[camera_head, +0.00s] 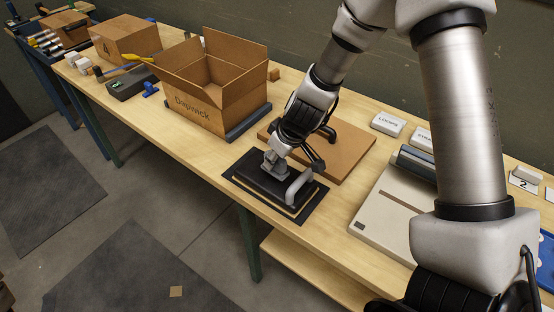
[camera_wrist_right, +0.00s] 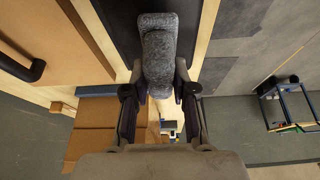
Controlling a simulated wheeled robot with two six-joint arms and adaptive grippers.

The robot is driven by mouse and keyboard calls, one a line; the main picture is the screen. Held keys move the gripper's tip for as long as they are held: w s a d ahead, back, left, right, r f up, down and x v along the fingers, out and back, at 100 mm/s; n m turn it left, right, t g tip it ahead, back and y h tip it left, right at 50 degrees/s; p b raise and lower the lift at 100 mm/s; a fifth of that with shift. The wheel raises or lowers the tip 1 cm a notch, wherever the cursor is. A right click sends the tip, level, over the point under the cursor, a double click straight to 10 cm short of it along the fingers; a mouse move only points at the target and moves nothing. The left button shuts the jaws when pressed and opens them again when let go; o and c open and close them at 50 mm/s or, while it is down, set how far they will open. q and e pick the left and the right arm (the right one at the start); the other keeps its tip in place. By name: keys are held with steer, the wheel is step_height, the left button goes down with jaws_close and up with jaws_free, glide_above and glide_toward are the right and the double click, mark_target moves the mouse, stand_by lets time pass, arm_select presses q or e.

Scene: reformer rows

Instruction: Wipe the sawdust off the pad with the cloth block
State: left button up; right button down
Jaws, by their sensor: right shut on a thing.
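The black pad (camera_head: 254,181) lies near the front edge of the bench in the head view, with a darker flat border around it and a pale tan line along its front side. A pale grey handle-like bar (camera_head: 298,188) stands at its right end. My right gripper (camera_head: 277,158) points down over the pad. It is shut on the grey, fuzzy cloth block (camera_wrist_right: 158,50), which sits between its fingers in the wrist view. Whether the block touches the pad is unclear. I cannot make out loose sawdust for certain. My left gripper is not in view.
A brown board (camera_head: 345,150) with a dark handle lies behind the pad. An open cardboard box (camera_head: 200,110) stands to the left. A cream case (camera_head: 385,210) and small labelled blocks (camera_head: 388,125) are at the right. Bare bench shows between the pad and the case.

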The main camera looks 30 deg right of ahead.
steer(key=shift+w+a+r+p, duration=0.1)
steer(key=shift+w+r+p, duration=0.05)
steer(key=shift+r+p, duration=0.7)
step_height(320, 180, up, 4)
steer(key=p, duration=0.3)
steer(key=shift+f, duration=0.15)
